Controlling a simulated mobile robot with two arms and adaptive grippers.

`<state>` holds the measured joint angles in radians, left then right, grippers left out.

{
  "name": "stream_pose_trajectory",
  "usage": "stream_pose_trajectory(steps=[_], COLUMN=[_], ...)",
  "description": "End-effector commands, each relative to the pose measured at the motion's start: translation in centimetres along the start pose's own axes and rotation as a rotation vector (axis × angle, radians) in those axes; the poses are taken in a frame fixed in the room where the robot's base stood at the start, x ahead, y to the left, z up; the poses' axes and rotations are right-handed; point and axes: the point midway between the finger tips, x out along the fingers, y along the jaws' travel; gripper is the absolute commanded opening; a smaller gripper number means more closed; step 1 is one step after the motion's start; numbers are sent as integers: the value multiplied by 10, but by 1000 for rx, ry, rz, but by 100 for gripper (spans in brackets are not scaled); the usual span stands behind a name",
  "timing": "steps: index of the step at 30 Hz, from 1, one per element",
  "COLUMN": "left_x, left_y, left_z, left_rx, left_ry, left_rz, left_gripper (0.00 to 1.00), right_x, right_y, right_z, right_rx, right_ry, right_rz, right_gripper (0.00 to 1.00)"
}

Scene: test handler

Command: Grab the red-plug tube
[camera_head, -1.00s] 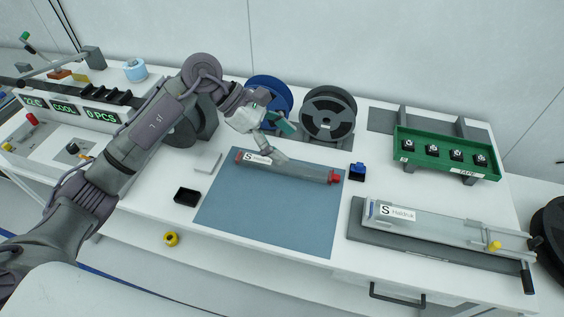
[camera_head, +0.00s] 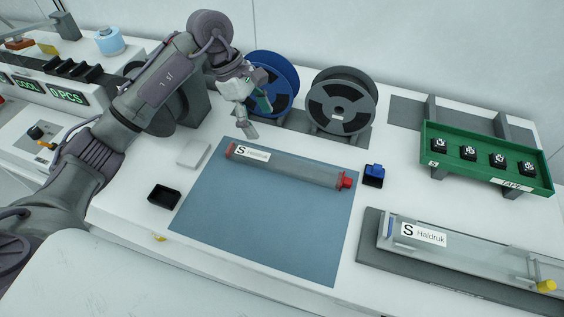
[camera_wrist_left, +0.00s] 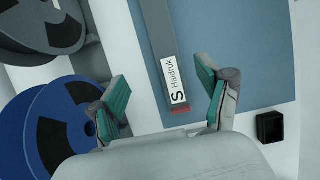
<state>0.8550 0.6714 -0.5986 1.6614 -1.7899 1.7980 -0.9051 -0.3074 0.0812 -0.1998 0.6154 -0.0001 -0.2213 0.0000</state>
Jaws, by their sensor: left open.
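The red-plug tube (camera_head: 290,168) is a long grey tube with red ends and a white "S Haldruk" label. It lies on the blue mat (camera_head: 262,222) along its far side. My left gripper (camera_head: 256,118) is open and empty, above and behind the tube's left end. In the left wrist view the tube (camera_wrist_left: 156,30) runs away from the camera, its labelled end lying between the open fingers of the gripper (camera_wrist_left: 165,95). No contact with the tube shows. My right gripper is not in view.
Blue (camera_head: 272,82) and grey (camera_head: 341,100) reels stand behind the mat. A small blue-topped block (camera_head: 374,174) is right of the tube. A fixture with another labelled tube (camera_head: 455,245) is at right, a green rack (camera_head: 485,165) behind it. A black box (camera_head: 164,196) sits left.

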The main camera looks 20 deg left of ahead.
Motion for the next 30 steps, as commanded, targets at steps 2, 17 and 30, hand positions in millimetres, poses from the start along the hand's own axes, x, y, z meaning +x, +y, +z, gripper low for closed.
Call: stream_pose_trajectory(steps=[2,17,30], left_x=[12,80,129], left_y=[-2,-2,-4], left_z=[1,1,-5], left_rx=[0,0,0], left_ry=[-2,-3,-1], left_rz=[-6,-4,-2], left_gripper=[77,77,77], right_x=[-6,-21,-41], right_y=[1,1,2], right_z=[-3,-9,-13], right_rx=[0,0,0], right_ry=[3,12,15], right_rz=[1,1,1], right_gripper=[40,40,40])
